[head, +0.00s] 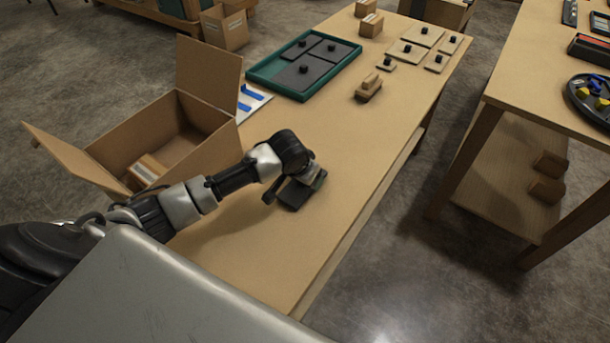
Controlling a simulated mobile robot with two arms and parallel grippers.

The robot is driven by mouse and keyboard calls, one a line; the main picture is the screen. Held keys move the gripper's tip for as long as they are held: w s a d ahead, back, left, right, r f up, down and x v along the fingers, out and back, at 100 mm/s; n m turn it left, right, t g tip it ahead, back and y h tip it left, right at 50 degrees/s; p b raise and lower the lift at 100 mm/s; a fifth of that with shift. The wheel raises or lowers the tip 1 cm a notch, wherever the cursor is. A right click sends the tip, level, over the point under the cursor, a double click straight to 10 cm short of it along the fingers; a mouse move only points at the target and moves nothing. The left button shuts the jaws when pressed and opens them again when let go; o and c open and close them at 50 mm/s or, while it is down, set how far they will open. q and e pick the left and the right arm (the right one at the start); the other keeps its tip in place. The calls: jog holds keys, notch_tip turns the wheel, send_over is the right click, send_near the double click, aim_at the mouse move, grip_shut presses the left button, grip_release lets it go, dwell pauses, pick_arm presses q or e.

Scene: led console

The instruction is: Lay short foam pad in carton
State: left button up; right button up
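Dark grey foam pads with black knobs lie in a green tray (263,70) at the back of the table. Two smaller pads, the left one (298,48) and the right one (332,50), sit behind a larger pad (303,75). The open carton (186,158) stands on the left with its flaps spread. My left gripper (297,186) is low over the table, to the right of the carton. A dark flat shape shows beneath it; I cannot tell whether it is a pad, a gripper part or shadow. My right gripper is not in view.
A small box (146,171) lies inside the carton. A sheet with blue strips (250,101) lies beside the carton. A wooden block (369,87) and several knobbed light plates (406,51) are on the table. The table's right front is clear. Another table (535,75) stands right.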

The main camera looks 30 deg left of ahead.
pick_arm(q)
jog(key=shift+f, duration=0.2)
jog(key=o, duration=1)
jog(key=shift+c, duration=0.2)
